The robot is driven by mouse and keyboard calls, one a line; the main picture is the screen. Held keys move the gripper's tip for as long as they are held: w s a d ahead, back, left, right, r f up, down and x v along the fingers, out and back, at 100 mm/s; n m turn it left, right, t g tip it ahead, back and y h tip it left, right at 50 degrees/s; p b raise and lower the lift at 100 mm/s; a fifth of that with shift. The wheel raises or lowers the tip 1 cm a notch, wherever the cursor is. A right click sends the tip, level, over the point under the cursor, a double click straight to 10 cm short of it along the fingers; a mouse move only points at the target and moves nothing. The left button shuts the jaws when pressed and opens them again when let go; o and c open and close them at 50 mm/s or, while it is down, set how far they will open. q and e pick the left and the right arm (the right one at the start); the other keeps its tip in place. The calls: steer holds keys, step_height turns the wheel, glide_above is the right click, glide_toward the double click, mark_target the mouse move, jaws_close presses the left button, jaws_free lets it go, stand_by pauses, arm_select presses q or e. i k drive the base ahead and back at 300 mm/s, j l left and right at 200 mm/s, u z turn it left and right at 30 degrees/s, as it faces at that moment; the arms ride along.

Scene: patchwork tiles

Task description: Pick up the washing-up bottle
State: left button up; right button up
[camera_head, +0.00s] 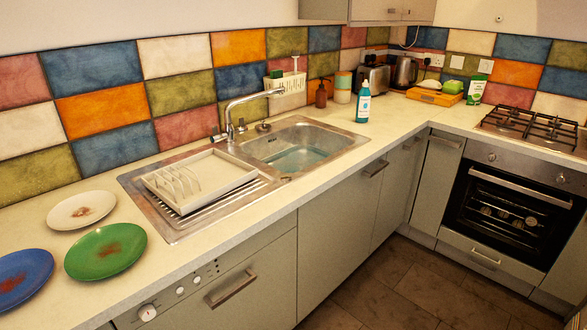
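The washing-up bottle (363,104) looks teal, with a white label and a pale cap. It stands upright on the worktop (402,112), just right of the sink's far right corner. Nothing touches it that I can see. Neither of my grippers shows in the head view.
The sink (290,150) holds water, with a white dish rack (200,178) on its drainer. A brown soap bottle (321,95) and a canister (342,87) stand behind the bottle. Dirty plates lie at left, including a green plate (105,250). Worktop right of the bottle is clear.

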mark_target(363, 103)
steer(key=i+l+u, duration=0.25)
steer(key=i+l, duration=0.6)
